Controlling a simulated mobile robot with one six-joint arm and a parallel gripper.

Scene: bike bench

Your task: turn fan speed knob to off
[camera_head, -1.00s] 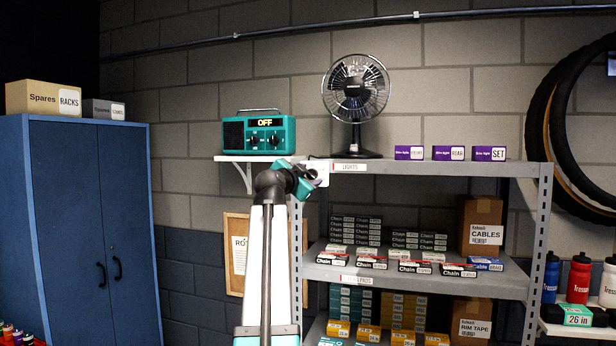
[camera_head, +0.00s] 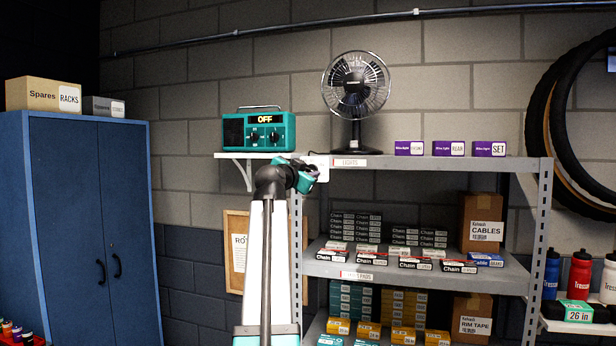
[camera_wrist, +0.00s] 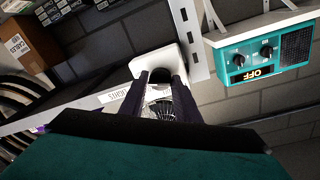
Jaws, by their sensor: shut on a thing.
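The fan (camera_head: 356,86) is a black desk fan with a wire cage on the top shelf. It also shows between my fingers in the wrist view (camera_wrist: 158,108). A white control plate (camera_head: 322,160) sits at the shelf's left front corner, and in the wrist view (camera_wrist: 144,66) it lies just beyond my fingertips. My gripper (camera_wrist: 161,78) is at this plate, shut on a small dark round knob (camera_wrist: 161,75). The fingers hide most of the knob, and its setting cannot be read. In the head view my gripper (camera_head: 313,176) is small and partly covers the plate.
A teal radio (camera_head: 259,132) reading OFF stands on a bracket shelf (camera_head: 230,156) just left. A metal rack (camera_head: 440,169) holds purple light boxes (camera_head: 449,149) and chain boxes below. A blue cabinet (camera_head: 75,210) stands far left.

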